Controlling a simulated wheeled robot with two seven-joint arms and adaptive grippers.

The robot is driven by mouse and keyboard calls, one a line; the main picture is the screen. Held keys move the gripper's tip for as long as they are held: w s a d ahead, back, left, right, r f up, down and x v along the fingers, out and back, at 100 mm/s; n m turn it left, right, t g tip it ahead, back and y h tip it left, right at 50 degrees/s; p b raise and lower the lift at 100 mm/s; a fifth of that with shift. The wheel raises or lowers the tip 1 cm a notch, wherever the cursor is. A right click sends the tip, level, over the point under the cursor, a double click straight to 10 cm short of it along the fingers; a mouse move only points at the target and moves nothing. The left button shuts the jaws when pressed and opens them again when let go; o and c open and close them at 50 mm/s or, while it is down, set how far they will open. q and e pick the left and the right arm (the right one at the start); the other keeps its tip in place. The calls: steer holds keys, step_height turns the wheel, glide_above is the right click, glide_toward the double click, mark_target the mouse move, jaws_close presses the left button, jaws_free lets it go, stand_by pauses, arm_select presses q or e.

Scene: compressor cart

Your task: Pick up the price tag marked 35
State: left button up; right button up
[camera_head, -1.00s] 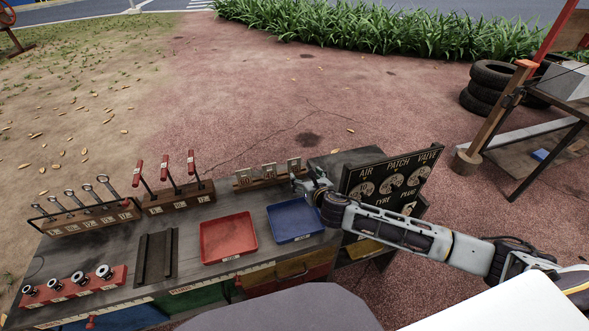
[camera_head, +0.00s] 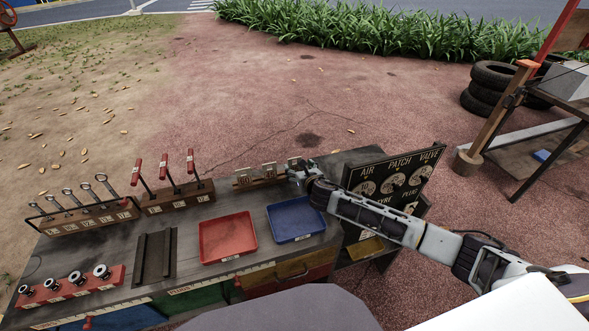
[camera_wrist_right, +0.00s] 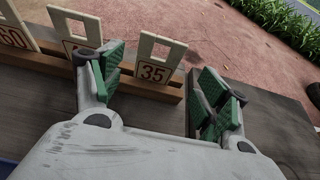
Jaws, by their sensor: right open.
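The price tag marked 35 (camera_wrist_right: 153,72) stands upright in a slot of the wooden rack (camera_wrist_right: 148,88), a pale card with a square opening above its number. In the right wrist view it shows between the two green-padded fingers of my right gripper (camera_wrist_right: 160,85), beyond them and nearer the left one. The gripper is open and holds nothing. In the head view my right gripper (camera_head: 301,174) is at the rack's right end and partly hides the tag there. My left gripper is not in view.
Other tags stand left of it, one marked 60 (camera_wrist_right: 14,36) and one partly behind the left finger. A blue tray (camera_head: 296,219) and red tray (camera_head: 228,238) lie in front. A black price board (camera_head: 392,180) stands close at right.

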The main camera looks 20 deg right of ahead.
steer(key=shift+w, duration=0.2)
steer(key=shift+w+f, duration=0.1)
